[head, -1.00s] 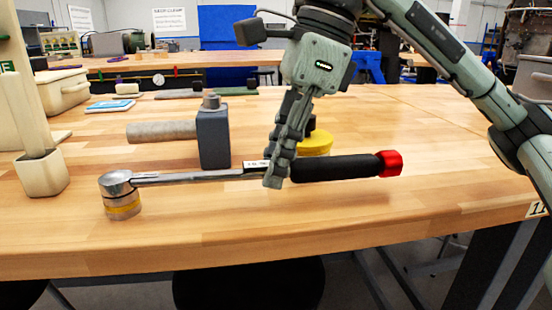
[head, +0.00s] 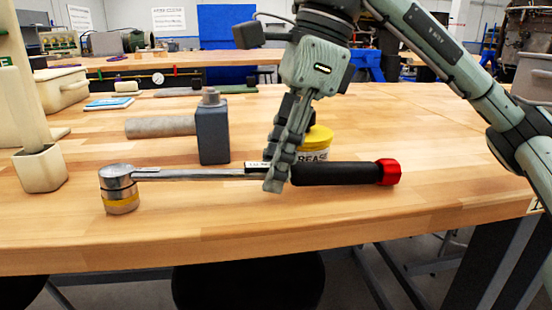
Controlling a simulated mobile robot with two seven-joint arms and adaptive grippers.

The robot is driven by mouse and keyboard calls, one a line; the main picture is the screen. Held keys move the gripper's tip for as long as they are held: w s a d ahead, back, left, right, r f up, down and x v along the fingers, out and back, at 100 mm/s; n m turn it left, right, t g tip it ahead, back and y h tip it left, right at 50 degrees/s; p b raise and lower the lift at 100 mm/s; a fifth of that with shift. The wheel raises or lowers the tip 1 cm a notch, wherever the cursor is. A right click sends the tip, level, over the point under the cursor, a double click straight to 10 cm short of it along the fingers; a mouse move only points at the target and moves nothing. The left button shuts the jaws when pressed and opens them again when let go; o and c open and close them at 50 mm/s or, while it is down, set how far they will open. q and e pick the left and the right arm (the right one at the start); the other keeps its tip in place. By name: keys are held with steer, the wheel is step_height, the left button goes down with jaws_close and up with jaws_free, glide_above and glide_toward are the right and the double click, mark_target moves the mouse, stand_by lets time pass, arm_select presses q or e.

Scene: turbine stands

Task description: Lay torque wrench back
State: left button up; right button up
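The torque wrench (head: 338,174) has a steel shaft, a black grip and a red end cap. It lies nearly level across the front part of the wooden bench (head: 330,225). Its round head (head: 118,172) is at the left, above a yellow-banded cylinder (head: 121,201); I cannot tell whether this is a socket on the wrench. My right gripper (head: 276,183) comes down from above, shut on the wrench where shaft meets grip. The far finger is partly hidden. I cannot tell whether the grip touches the bench. My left gripper is not in view.
A yellow-lidded grease tub (head: 318,139) stands close behind my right gripper. A cream holder (head: 40,170) is at the left, with a cream bin (head: 62,90) behind. The bench's right side is clear.

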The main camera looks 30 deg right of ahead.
steer(key=shift+o, duration=0.9)
steer(key=shift+r, duration=0.1)
steer(key=shift+r, duration=0.1)
steer(key=shift+r+p, duration=0.2)
steer(key=shift+p, duration=0.1)
steer(key=shift+p+v, duration=0.4)
steer(key=shift+v, duration=0.5)
arm_select(q)
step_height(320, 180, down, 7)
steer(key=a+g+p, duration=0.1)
steer(key=p, duration=0.1)
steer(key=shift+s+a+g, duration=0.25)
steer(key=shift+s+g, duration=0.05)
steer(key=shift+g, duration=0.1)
arm_select(e)
steer(key=v, duration=1)
steer(key=shift+r, duration=0.4)
